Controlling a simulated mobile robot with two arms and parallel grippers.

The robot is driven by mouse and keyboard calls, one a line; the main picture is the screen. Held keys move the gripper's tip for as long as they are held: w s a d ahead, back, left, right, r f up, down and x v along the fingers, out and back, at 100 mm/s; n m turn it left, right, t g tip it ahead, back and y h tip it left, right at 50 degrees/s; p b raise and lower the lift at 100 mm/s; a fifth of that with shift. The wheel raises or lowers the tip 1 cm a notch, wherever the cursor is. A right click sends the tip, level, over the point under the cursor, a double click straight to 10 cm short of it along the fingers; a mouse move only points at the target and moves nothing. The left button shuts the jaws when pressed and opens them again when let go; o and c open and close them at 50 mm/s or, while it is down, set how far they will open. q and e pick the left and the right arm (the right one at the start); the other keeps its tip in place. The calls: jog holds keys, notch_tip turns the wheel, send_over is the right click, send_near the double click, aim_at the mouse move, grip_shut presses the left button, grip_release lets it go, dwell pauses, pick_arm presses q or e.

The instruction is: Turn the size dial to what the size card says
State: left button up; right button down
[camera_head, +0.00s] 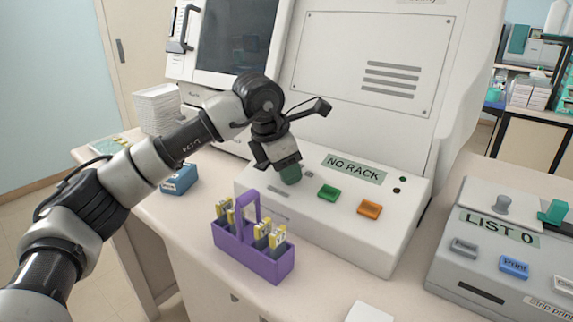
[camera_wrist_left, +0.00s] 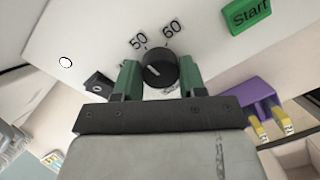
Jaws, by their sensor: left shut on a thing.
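The size dial (camera_wrist_left: 159,66) is a round black knob on the white machine's front panel, with a pale pointer mark. The numbers 50 (camera_wrist_left: 139,41) and 60 (camera_wrist_left: 172,27) show beside it in the left wrist view; another label is partly covered. My left gripper (camera_wrist_left: 159,76) has its green fingers on either side of the dial and is shut on it. In the head view my left gripper (camera_head: 290,174) reaches down to the panel and hides the dial. I cannot make out any writing of a size card. My right gripper is not in view.
A green Start button (camera_head: 328,193) and an orange button (camera_head: 370,208) sit right of the gripper, below a "NO RACK" display (camera_head: 354,169). A purple slide rack (camera_head: 262,264) stands just in front. A grey "LIST 0" machine (camera_head: 447,262) is at right. A white card-like piece (camera_head: 368,312) lies at the front.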

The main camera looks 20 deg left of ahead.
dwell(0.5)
pick_arm(q)
jog(key=o, duration=0.9)
jog(key=v, duration=1.1)
